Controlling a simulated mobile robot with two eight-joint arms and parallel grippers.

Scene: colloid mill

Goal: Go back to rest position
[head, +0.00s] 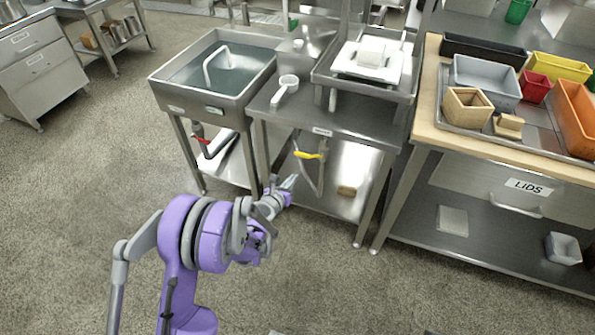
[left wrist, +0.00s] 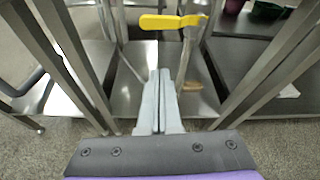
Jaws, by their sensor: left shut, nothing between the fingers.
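My left arm is purple and grey and reaches in from the bottom of the head view. Its gripper (head: 290,182) is in front of the steel stand in the middle, below its top. In the left wrist view the two grey fingers (left wrist: 160,75) lie together, shut and empty. They point toward the open space under the stand. A yellow valve handle (head: 306,155) on a pipe is above and beyond the fingers; it also shows in the left wrist view (left wrist: 172,21). I cannot tell the exact gap between them. My right gripper is not in view.
A steel sink (head: 205,108) stands to the left, with a red-handled valve (head: 199,138) below. A white scoop (head: 285,88) lies on the stand's top (head: 340,122). A wooden-topped table (head: 430,105) with several bins is at right. The floor (head: 80,220) at left is clear.

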